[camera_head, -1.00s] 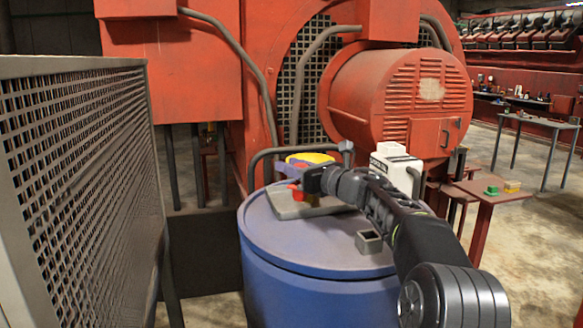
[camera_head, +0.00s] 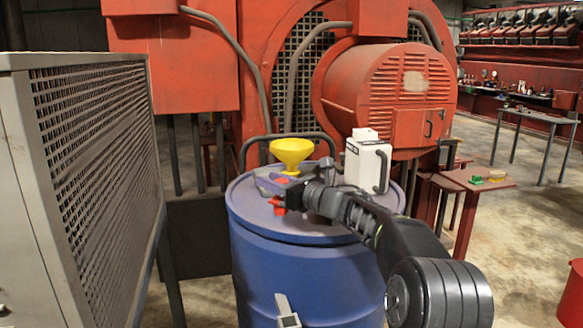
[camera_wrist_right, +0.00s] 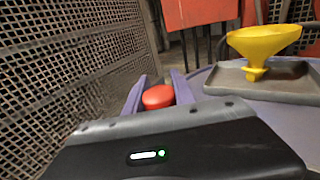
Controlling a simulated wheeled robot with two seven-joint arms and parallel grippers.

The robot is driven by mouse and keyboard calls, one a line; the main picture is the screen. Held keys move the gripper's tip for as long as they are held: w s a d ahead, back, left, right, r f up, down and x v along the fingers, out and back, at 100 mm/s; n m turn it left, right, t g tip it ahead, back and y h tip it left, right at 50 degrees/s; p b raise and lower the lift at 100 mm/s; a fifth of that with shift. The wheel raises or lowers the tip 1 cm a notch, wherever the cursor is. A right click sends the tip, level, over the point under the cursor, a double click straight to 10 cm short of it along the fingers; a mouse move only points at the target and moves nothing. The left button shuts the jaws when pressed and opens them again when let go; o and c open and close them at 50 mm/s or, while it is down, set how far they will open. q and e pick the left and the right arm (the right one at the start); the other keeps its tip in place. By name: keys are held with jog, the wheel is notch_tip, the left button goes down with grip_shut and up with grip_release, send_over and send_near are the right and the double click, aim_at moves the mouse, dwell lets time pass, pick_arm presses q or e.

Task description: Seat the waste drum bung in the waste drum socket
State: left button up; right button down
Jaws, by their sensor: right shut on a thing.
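The right wrist view shows the red bung (camera_wrist_right: 157,97) between the two fingers (camera_wrist_right: 157,88). The blue waste drum (camera_head: 305,275) stands upright in the middle of the head view. The small grey square socket on its lid, seen earlier, is hidden now, apparently behind my right arm. My left gripper is not in view.
A yellow funnel (camera_head: 291,151) stands in a grey tray (camera_wrist_right: 268,84) on the lid. A white canister (camera_head: 366,163) stands at the lid's back right. A grey mesh panel (camera_head: 95,170) rises close on the left. Red machinery (camera_head: 385,90) stands behind.

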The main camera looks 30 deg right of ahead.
jog(key=a+f+n+y, duration=0.1)
jog(key=a+f+y, duration=0.1)
jog(key=a+f, duration=1.85)
jog(key=s+a+f+m+h, duration=0.2)
jog(key=s+f+h, duration=0.4)
jog(key=s+f, duration=0.3)
jog(key=shift+s+m+t, duration=0.3)
jog(key=shift+s+m, duration=0.25)
jog(key=shift+m, duration=0.35)
